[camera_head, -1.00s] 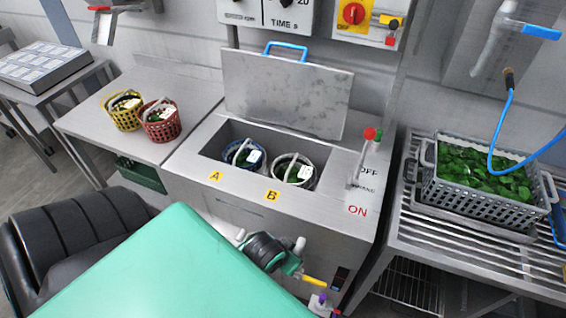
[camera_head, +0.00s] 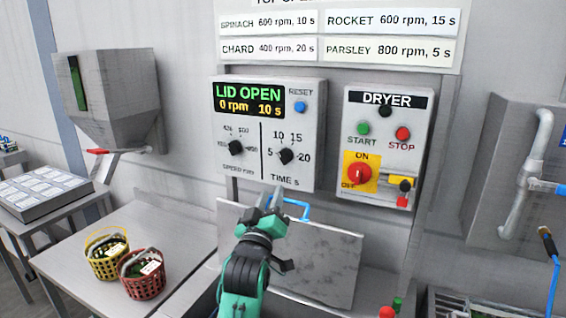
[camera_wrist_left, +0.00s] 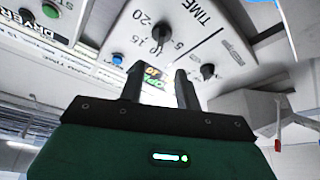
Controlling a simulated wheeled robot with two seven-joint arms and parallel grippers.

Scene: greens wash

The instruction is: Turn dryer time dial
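The time dial (camera_head: 286,156) is a black knob on the dryer's grey control box (camera_head: 308,118), right of the speed dial (camera_head: 236,148). Marks 5, 10, 15 and 20 surround it; its pointer is too small to read surely. The display (camera_head: 249,101) reads LID OPEN, 0 rpm, 10 s. My left gripper (camera_head: 268,197) is raised below the box, apart from the dial. In the left wrist view its two fingers (camera_wrist_left: 160,82) stand apart and empty, with the time dial (camera_wrist_left: 160,33) beyond the tips. My right gripper is out of view.
The open dryer lid (camera_head: 310,260) with its blue handle (camera_head: 297,209) stands just behind my left gripper. The start/stop panel (camera_head: 384,147) is right of the control box. Yellow (camera_head: 107,257) and red (camera_head: 143,275) baskets stand on the left table.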

